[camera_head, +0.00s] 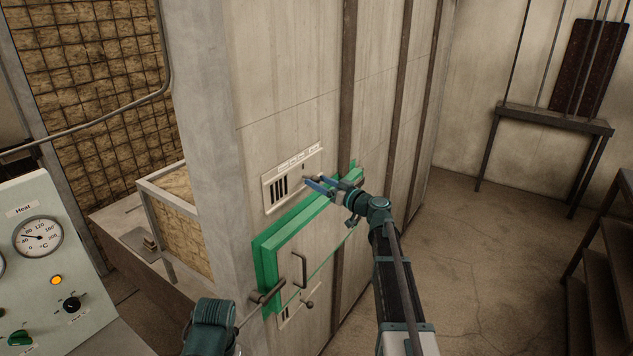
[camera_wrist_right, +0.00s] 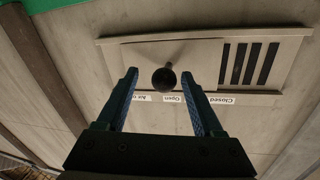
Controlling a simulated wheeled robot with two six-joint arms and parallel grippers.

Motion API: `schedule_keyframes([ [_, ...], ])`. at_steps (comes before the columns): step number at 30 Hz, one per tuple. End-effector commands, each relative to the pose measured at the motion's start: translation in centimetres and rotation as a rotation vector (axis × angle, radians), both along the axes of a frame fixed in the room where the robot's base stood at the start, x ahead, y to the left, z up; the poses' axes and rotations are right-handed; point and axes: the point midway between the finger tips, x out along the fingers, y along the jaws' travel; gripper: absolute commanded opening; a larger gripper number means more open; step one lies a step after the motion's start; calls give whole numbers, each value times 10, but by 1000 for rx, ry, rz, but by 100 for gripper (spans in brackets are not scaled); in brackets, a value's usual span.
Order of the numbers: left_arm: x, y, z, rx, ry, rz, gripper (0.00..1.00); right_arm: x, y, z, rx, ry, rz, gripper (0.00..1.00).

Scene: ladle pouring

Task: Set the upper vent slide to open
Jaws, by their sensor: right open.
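The upper vent (camera_head: 292,180) is a pale metal plate with dark slots on the wall above the green-framed door. It also shows upside down in the right wrist view (camera_wrist_right: 205,60), with its dark slots uncovered at the right. Its slide knob (camera_wrist_right: 164,79) is dark and round and appears close to the "Open" label (camera_wrist_right: 172,99), away from the "Closed" label (camera_wrist_right: 222,100). My right gripper (camera_head: 318,184) is open at the vent. In the wrist view its fingers (camera_wrist_right: 160,76) stand either side of the knob with visible gaps. My left gripper is not in view.
The green-framed door (camera_head: 318,232) with a bar handle is just below the vent. A lower vent (camera_head: 290,316) sits under it. A control panel (camera_head: 45,265) with a gauge stands at left. Open floor lies at right, with steps (camera_head: 605,270) at the edge.

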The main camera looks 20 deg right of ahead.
Motion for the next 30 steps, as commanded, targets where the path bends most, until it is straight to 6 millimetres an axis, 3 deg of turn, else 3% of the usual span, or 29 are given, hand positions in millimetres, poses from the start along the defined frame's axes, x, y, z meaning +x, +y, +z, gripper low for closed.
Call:
schedule_keyframes([
  [6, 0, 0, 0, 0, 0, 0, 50, -47, -22, 0, 0, 0, -3, 69],
  [15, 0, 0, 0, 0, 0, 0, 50, -94, -47, 0, 0, 0, -4, 69],
  [21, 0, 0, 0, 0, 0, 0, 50, -107, -54, 0, 0, 0, -3, 69],
  [30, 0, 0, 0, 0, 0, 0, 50, -108, -55, 0, 0, -1, -1, 69],
])
